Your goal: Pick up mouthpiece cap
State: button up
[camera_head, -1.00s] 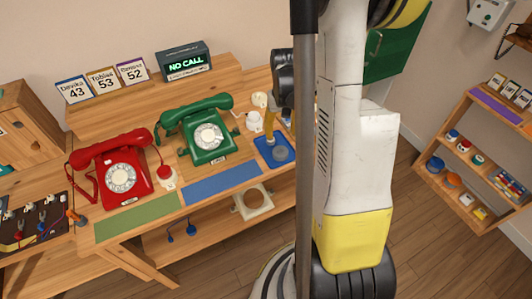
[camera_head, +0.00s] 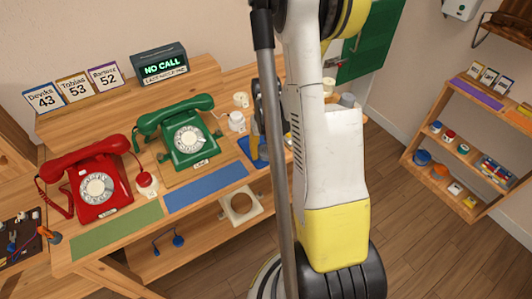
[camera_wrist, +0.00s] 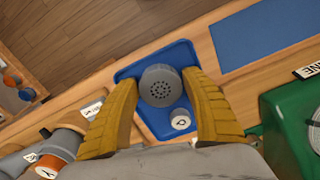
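The mouthpiece cap (camera_wrist: 160,86) is a grey round piece with a ring of small holes in its face. It lies on a small blue tray (camera_wrist: 127,74) in the wrist view. My gripper (camera_wrist: 160,82) is open, with one yellow finger on each side of the cap. The fingertips are very close to its sides; I cannot tell whether they touch. In the head view my gripper (camera_head: 258,148) is over the blue tray (camera_head: 245,146), and the cap is hidden behind my arm.
A green phone (camera_head: 188,135) and a red phone (camera_head: 95,185) stand to the left on the bench. Grey containers (camera_wrist: 62,140) are near the left finger. A blue mat (camera_head: 207,186) lies in front.

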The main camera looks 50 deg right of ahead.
jog(key=c, duration=0.5)
jog(key=shift+r, duration=0.15)
